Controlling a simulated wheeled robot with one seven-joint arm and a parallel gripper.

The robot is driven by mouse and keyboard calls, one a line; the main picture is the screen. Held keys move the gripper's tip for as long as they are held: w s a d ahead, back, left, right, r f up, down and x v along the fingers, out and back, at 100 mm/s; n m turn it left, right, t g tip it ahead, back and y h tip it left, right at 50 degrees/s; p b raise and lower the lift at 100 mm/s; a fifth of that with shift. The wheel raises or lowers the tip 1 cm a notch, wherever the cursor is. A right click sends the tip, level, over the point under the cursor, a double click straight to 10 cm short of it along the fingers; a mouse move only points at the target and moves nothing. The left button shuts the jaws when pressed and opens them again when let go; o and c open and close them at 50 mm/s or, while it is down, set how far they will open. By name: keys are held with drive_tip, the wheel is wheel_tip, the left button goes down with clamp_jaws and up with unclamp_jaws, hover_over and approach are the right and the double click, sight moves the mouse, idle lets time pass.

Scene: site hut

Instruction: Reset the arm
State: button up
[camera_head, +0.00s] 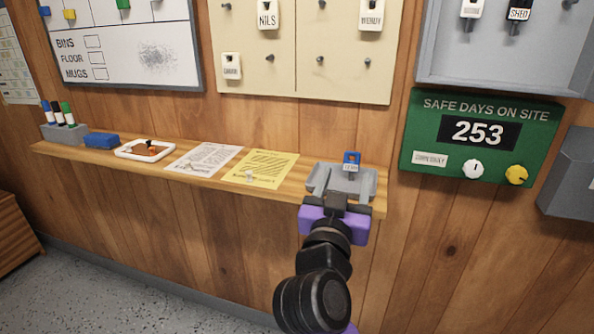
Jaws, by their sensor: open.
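My gripper (337,199) is at the front edge of the shelf's right end, seen from behind with its purple body below the fingers. It is open, and I see nothing held in it. My dark arm reaches up to it from the bottom of the picture. A blue-topped key tag (351,160) with a white label shows at the tray, past the fingers. The gripper hides part of the tray's front, and I cannot tell whether the two touch.
The wooden shelf (85,154) also bears a pen holder (62,133), a blue block (101,140), a white dish (128,152), a white paper (204,158) and a yellow paper (260,168). A green counter board (418,150) and a grey box (572,185) are on the wall at right.

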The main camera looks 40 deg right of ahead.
drive_tip(key=w+a+n+t+y, duration=0.3)
drive_tip(key=a+n+t+y, duration=0.1)
drive_tip(key=a+n+t, duration=0.25)
drive_tip(key=s+a+f+n+t+y, duration=0.1)
drive_tip(key=s+a+f+n+y, duration=0.55)
drive_tip(key=a+f+y, duration=0.2)
drive_tip(key=s+a+f+m+g+y, duration=0.15)
drive_tip(key=s+f, duration=0.35)
drive_tip(key=s, duration=0.5)
drive_tip(key=s+f+g+y, duration=0.15)
drive_tip(key=s+f, duration=0.25)
drive_tip(key=s, duration=0.7)
drive_tip(key=s+a+f+m+g, duration=0.15)
drive_tip(key=s+f, duration=0.35)
drive_tip(key=s, duration=0.5)
wheel_tip(320, 180, up, 16)
drive_tip(key=p, duration=1.6)
drive_tip(key=shift+d+r, duration=0.25)
drive_tip(key=shift+d, duration=0.05)
